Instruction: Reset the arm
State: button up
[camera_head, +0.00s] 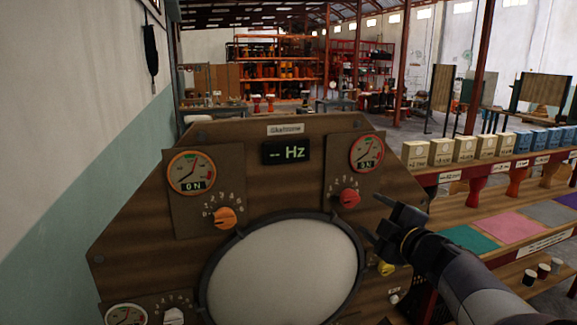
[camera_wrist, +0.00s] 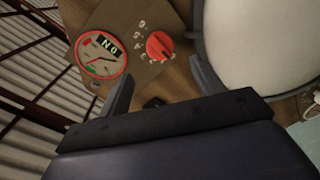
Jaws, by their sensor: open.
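My gripper (camera_head: 387,226) is at the right side of the wooden panel (camera_head: 130,218) in the head view, its dark fingers apart and empty. In the wrist view my gripper (camera_wrist: 160,88) shows two spread fingers with the red knob (camera_wrist: 159,46) beyond and between them. The red knob (camera_head: 349,197) sits below the top right dial (camera_head: 367,153), just up and left of my fingers. The same dial also shows in the wrist view (camera_wrist: 100,60). An orange knob (camera_head: 224,218) sits below the top left dial (camera_head: 191,173). A yellow knob (camera_head: 386,269) is partly behind my arm.
A large round pale drumhead (camera_head: 285,270) fills the panel's lower middle. At right, a shelf holds a row of boxes (camera_head: 440,150) and coloured mats (camera_head: 513,226). A wall (camera_head: 70,100) stands close at left.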

aim_at(352, 198)
jog(key=x, duration=0.9)
jog(key=shift+s+a+p, duration=0.1)
jog(key=shift+p, duration=0.2)
jog(key=shift+w+r+m+p, duration=0.1)
jog(key=shift+w+m+p, duration=0.1)
jog(key=shift+m+p, duration=0.3)
jog(key=shift+s+r+m+p, duration=0.1)
jog(key=shift+s+m+p, duration=0.05)
jog(key=shift+m+p, duration=0.75)
jog(key=shift+m+y+p, duration=0.4)
jog(key=shift+m+p, duration=0.3)
jog(key=shift+m, duration=0.5)
jog(key=m+p, duration=0.5)
jog(key=m, duration=0.1)
jog(key=shift+m+p, duration=0.3)
jog(key=shift+p, duration=0.1)
jog(key=b+v, duration=0.3)
jog(key=v, duration=0.6)
jog(key=shift+s+d+f, duration=0.2)
jog(key=shift+d+f, duration=0.15)
jog(key=shift+f, duration=0.1)
jog(key=shift+a, duration=0.1)
